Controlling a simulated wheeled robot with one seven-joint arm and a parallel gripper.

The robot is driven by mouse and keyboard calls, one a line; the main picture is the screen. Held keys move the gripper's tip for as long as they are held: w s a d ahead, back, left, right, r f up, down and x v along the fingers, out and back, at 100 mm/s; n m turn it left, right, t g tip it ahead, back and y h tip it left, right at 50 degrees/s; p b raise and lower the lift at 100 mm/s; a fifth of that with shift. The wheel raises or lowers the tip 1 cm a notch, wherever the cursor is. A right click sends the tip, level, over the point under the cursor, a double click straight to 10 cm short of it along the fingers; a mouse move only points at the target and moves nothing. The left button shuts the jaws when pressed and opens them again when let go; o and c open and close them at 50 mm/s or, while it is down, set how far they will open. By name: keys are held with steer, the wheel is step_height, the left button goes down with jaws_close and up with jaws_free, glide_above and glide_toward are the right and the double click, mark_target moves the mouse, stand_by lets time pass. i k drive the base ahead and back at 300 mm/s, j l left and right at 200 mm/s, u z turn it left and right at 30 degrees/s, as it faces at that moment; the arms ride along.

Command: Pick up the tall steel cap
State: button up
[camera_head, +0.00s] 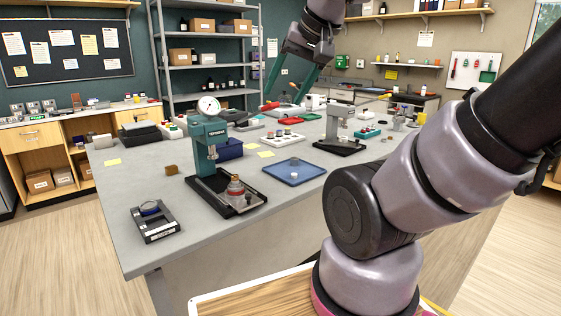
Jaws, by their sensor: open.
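My gripper (284,94) hangs above the far part of the grey bench, its two teal fingers spread apart and pointing down, with nothing seen between them. A small pale metallic piece (294,160) stands on the blue tray (312,173) at the middle of the bench; it may be the tall steel cap, but it is too small to be sure. A flat light disc (294,175) lies nearer the tray's front. The gripper is well above and beyond the tray, apart from both pieces.
A teal press with a dial (207,140) stands left of the tray, holding a jar (236,190) on its base. A grey press (338,125) stands to the right. A rack of coloured caps (285,138) lies behind the tray.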

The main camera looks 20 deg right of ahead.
mark_target(293, 160)
steer(key=i+l+z, duration=0.15)
steer(key=i+z, duration=0.15)
steer(key=i, duration=0.15)
steer(key=i+z, duration=0.3)
steer(key=i, duration=0.15)
